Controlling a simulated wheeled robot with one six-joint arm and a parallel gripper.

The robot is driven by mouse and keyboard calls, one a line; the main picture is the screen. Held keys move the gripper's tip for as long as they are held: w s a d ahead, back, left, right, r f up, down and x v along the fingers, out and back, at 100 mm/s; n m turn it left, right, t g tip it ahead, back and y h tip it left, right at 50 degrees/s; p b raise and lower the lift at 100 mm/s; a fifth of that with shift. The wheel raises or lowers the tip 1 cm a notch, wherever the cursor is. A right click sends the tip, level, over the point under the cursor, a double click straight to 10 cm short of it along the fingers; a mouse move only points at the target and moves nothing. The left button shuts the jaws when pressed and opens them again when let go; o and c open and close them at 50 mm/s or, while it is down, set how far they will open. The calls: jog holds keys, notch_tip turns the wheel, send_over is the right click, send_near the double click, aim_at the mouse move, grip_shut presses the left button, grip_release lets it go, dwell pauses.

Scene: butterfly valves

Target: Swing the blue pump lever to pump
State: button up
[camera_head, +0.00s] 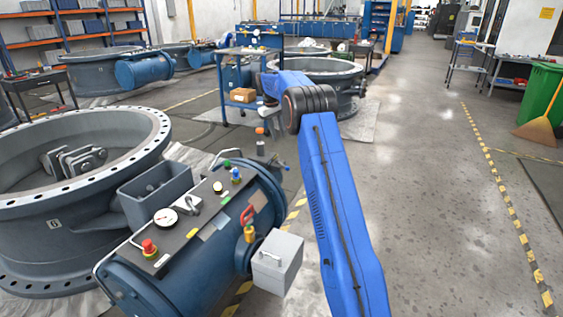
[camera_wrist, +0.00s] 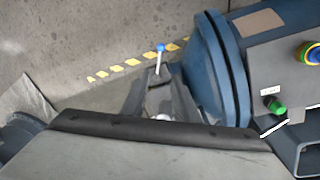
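The blue pump lever (camera_wrist: 160,50) shows in the wrist view as a thin pale rod with a blue ball on top, beside the end of the blue cylinder. Two dark grey fingers of my gripper (camera_wrist: 159,82) seem to stand apart below it in the picture, with a gap between them. The lever's foot is partly hidden there, and I cannot tell whether the fingers touch it. In the head view my blue arm reaches up and over past the far end of the blue cylinder (camera_head: 190,262). The lever is not clearly made out there.
A large flanged ring (camera_head: 60,225) stands at left. Open floor (camera_head: 430,200) lies to the right.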

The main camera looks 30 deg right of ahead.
aim_at(283, 165)
jog(key=d+f, duration=0.3)
jog(key=f, duration=1.4)
jog(key=shift+w+d, duration=0.2)
jog(key=shift+w, duration=0.1)
jog(key=shift+f, duration=0.1)
grip_shut()
dwell(0.8)
